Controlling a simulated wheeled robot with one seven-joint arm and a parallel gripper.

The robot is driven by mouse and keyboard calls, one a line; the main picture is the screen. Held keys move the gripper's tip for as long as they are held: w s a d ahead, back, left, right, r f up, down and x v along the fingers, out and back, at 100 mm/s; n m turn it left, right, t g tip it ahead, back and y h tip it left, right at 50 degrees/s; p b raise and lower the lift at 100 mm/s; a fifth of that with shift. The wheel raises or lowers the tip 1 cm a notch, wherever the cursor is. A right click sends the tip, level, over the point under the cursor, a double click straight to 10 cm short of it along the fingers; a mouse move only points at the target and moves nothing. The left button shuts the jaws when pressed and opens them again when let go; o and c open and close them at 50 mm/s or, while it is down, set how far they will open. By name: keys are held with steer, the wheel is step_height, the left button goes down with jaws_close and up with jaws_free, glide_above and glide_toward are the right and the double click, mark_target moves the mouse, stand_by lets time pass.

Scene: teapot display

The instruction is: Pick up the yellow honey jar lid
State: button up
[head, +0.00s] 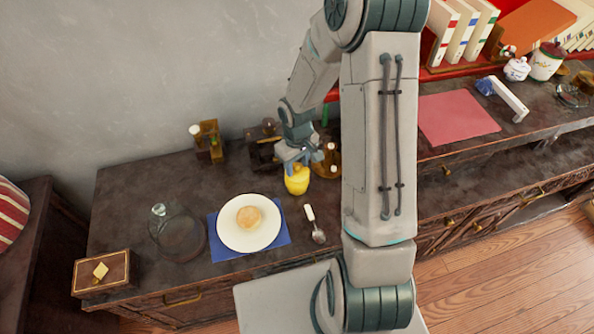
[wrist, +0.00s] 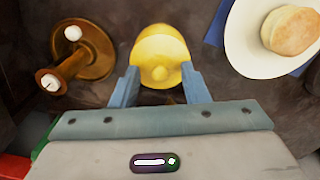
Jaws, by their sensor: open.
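The yellow honey jar (head: 297,184) stands on the dark cabinet top, just right of the white plate. Its yellow lid (wrist: 160,72), with a small round knob, fills the upper middle of the wrist view. My gripper (head: 295,165) is over the jar, pointing down. In the wrist view my gripper (wrist: 160,80) has its two blue fingers apart, one on each side of the lid's near part. I cannot tell whether the fingers touch the lid. The far side of the jar's body is hidden.
A brown wooden stand with white knobs (wrist: 75,58) is close on the left in the wrist view. A white plate (head: 228,239) with a bun lies on a blue napkin (head: 283,238). A spoon (head: 315,226) and a glass cloche (head: 178,232) are nearby.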

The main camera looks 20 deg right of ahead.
mark_target(299, 167)
jaws_close()
stand_by(0.4)
steer(key=shift+r, duration=0.55)
steer(key=r, duration=0.3)
steer(key=shift+s+d+r, duration=0.2)
steer(key=shift+s, duration=0.1)
steer(key=s+d+r, duration=0.5)
steer(key=s+r, duration=0.1)
steer(key=s, duration=0.3)
steer(key=shift+s, duration=0.15)
